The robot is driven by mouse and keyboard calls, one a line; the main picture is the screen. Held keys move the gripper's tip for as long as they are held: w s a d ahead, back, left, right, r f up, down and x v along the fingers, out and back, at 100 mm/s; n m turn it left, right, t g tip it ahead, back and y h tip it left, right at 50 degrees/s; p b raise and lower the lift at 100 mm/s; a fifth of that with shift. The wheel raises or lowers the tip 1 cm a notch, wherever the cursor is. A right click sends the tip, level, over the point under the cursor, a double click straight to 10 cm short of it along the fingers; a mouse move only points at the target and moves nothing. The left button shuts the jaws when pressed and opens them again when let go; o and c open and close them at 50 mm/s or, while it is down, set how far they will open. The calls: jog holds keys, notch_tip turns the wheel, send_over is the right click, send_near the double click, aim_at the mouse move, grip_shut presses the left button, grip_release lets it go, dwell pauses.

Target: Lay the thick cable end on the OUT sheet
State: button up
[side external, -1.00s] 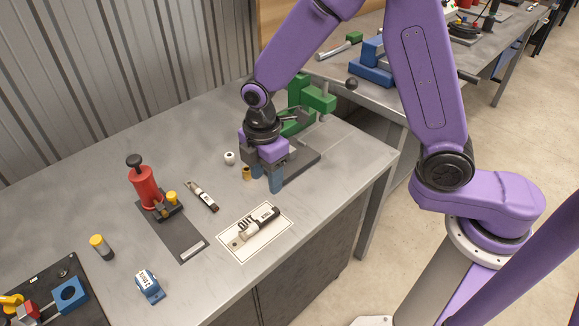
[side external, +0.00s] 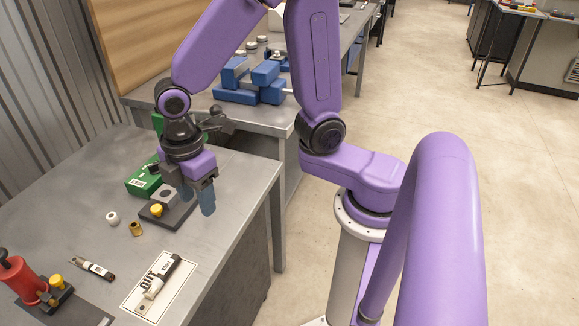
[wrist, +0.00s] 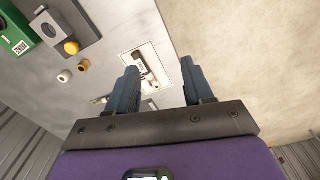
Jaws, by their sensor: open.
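The thick cable end (side external: 168,272), with a dark sleeve, a pale label and a metal lug, lies on the white OUT sheet (side external: 139,303) at the bench's front edge. It also shows in the wrist view (wrist: 142,66), framed between my fingers on the sheet (wrist: 127,60). A thinner cable end (side external: 92,268) lies on the bare bench to the left of the sheet. My gripper (side external: 196,203) is open and empty, above the bench and behind the sheet, apart from the cable end. It shows in the wrist view too (wrist: 160,78).
A red-handled tool (side external: 22,280) stands at the left. A white ring (side external: 112,218) and a brass ring (side external: 136,229) sit near a dark fixture with a yellow knob (side external: 157,210). A green box (side external: 143,180) is behind it. Bare bench lies left of the rings.

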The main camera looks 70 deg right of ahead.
jog(key=s+d+r+m, duration=0.2)
jog(key=s+d, duration=0.7)
jog(key=s, duration=0.5)
jog(key=shift+s+d+r+m, duration=0.3)
jog(key=shift+s+d+r, duration=0.1)
jog(key=shift+r, duration=0.25)
